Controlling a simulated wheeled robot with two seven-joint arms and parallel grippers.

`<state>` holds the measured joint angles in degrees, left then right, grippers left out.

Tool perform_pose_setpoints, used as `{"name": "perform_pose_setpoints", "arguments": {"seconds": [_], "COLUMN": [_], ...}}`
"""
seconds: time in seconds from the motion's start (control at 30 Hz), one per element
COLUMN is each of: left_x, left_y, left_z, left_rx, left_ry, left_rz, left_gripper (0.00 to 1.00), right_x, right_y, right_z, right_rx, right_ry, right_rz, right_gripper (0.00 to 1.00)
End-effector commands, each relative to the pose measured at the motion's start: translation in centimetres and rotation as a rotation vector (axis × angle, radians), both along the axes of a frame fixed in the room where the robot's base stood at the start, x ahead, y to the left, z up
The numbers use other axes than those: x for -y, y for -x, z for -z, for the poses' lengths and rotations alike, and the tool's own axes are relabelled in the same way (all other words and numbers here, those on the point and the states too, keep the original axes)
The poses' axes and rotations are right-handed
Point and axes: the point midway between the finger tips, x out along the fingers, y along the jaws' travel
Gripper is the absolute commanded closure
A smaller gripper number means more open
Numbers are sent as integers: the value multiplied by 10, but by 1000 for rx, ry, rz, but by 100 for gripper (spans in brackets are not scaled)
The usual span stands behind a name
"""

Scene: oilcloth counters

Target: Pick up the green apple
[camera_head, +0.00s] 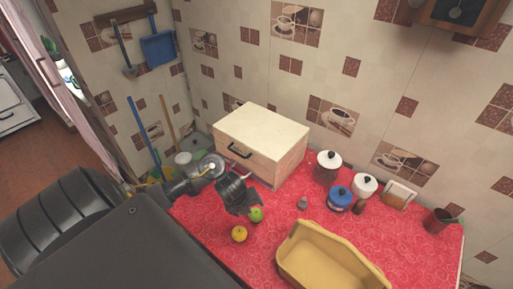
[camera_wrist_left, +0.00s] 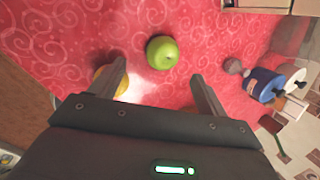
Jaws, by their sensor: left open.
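The green apple (camera_head: 256,214) rests on the red patterned oilcloth counter (camera_head: 205,222). In the left wrist view the green apple (camera_wrist_left: 162,52) lies ahead of and between the two open fingers, apart from both. My left gripper (camera_head: 248,208) is close above and beside the apple in the head view; its open jaws also show in the left wrist view (camera_wrist_left: 162,85), empty. A yellow-orange fruit (camera_head: 239,233) sits just nearer than the apple; it is partly hidden behind the left finger in the wrist view (camera_wrist_left: 98,78). My right gripper is not in view.
A yellow basin (camera_head: 305,258) stands to the right at the front. A wooden bread box (camera_head: 262,140) stands behind the gripper. A small grey object (camera_head: 302,203), a blue pot (camera_head: 340,199) and white-lidded canisters (camera_head: 364,186) stand to the right of the apple.

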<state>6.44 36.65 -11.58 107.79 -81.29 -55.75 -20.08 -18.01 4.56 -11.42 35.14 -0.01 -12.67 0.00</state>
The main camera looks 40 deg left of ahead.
Motion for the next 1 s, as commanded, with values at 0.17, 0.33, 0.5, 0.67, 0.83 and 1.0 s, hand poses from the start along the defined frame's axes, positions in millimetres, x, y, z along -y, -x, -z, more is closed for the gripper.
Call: {"name": "perform_pose_setpoints", "arguments": {"seconds": [0.17,0.33,0.5,0.67,0.83,1.0], "left_x": [1,3,6,6,6,6], "left_y": [-6,-8,-16,-23,-25,-25], "left_z": [14,18,42,60,62,62], "left_rx": [1,0,-1,0,2,2], "left_ry": [0,1,3,1,0,0], "left_rz": [1,3,0,3,4,4], "left_gripper": [24,24,24,24,24,28], "right_x": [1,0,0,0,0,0], "right_y": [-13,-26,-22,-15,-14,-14], "right_z": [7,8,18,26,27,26], "right_rx": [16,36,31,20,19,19], "right_ry": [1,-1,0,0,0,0], "right_rz": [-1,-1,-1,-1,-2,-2], "right_gripper": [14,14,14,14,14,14]}}
